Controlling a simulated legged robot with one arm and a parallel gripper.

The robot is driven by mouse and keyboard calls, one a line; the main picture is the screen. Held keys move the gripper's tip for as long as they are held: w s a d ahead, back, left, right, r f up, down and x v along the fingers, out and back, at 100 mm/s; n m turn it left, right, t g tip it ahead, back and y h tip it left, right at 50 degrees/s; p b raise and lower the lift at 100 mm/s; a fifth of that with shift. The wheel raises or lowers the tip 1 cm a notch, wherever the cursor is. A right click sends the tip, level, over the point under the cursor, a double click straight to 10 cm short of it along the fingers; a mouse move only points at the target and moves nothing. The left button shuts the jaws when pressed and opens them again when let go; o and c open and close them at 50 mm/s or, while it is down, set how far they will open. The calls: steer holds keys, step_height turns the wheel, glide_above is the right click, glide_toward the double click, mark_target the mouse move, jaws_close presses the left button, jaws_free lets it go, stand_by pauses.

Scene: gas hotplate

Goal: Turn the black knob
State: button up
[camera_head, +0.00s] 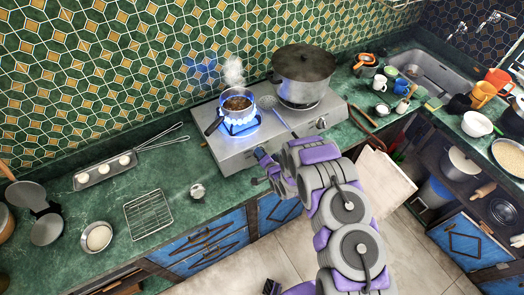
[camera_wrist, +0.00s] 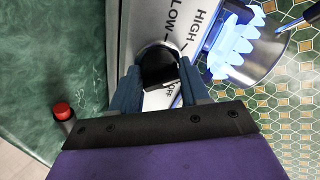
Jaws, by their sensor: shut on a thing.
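The black knob (camera_wrist: 158,68) is on the pale front panel of the hotplate (camera_wrist: 140,20), with the words HIGH, LOW and OFF printed around it. My gripper (camera_wrist: 158,76) is shut on the knob, one blue finger on each side, in the wrist view. In the head view my gripper (camera_head: 263,160) reaches the front of the hotplate (camera_head: 235,151) at its left half. It hides the knob there. Blue flames (camera_head: 241,123) burn under a small pot (camera_head: 238,103) on the left burner, and steam rises from it.
A large lidded pot (camera_head: 302,72) stands on the right burner. A second knob (camera_head: 321,124) is on the panel to the right. A wire rack (camera_head: 149,214) and a small metal jar (camera_head: 198,191) sit on the green counter (camera_head: 165,180) at left.

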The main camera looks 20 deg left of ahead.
steer(key=m+p, duration=0.3)
steer(key=m, duration=0.1)
steer(key=shift+d+m+h, duration=0.15)
steer(key=shift+m+h, duration=0.15)
steer(key=shift+h, duration=0.1)
steer(key=shift+f+m+p, duration=0.15)
steer(key=shift+m+p, duration=0.75)
steer(key=shift+m, duration=0.5)
steer(key=shift+s+f+h, duration=0.1)
steer(key=shift+h, duration=0.2)
steer(key=o, duration=1)
steer(key=shift+r, duration=0.2)
steer(key=b+v, duration=0.2)
steer(key=v, duration=1.5)
steer(key=shift+d+f, duration=0.1)
steer(key=shift+d, duration=0.05)
